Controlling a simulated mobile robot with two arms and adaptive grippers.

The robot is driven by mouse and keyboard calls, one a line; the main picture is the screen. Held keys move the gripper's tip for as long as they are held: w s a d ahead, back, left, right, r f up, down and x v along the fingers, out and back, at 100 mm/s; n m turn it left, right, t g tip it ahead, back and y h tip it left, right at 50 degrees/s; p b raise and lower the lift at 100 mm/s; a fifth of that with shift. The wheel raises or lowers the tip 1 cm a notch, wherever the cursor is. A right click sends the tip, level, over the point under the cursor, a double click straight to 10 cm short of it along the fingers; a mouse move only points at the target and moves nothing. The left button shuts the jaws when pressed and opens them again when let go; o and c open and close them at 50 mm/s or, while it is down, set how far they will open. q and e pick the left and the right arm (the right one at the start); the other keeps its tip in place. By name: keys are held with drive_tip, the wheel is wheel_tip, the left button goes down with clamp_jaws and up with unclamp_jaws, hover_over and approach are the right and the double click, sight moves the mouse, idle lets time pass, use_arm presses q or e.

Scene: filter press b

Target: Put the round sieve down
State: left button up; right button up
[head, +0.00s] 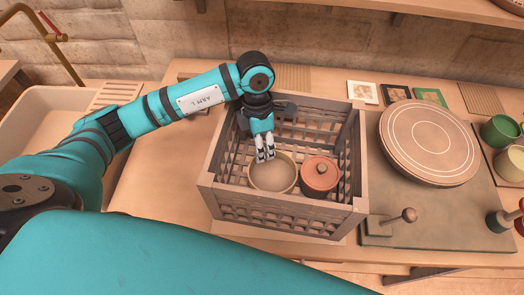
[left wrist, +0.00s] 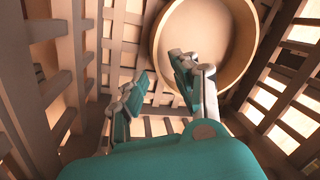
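The round sieve (head: 272,178), a shallow tan ring with a pale mesh, sits inside the slatted crate (head: 290,212), toward its left. It also shows in the left wrist view (left wrist: 222,45), past the fingers. My left gripper (head: 265,157) reaches down into the crate at the sieve's far rim. In the left wrist view its fingers (left wrist: 160,68) stand apart with a gap between them, one in front of the sieve and one outside its rim. I see no grip on the rim; whether a finger touches it I cannot tell. My right gripper is out of view.
A lidded terracotta pot (head: 320,176) stands beside the sieve in the crate. The crate walls surround the gripper closely. To the right are a round wooden disc (head: 428,142), a knobbed tool (head: 400,218) and green cups (head: 500,131). A sink (head: 50,115) is at left.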

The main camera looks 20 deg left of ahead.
use_arm(q)
wheel_tip(320, 180, up, 10)
drive_tip(key=w+a+b, duration=0.1)
drive_tip(key=b, duration=0.1)
drive_tip(key=shift+w, duration=0.2)
drive_tip(key=shift+a, duration=0.1)
idle(0.8)
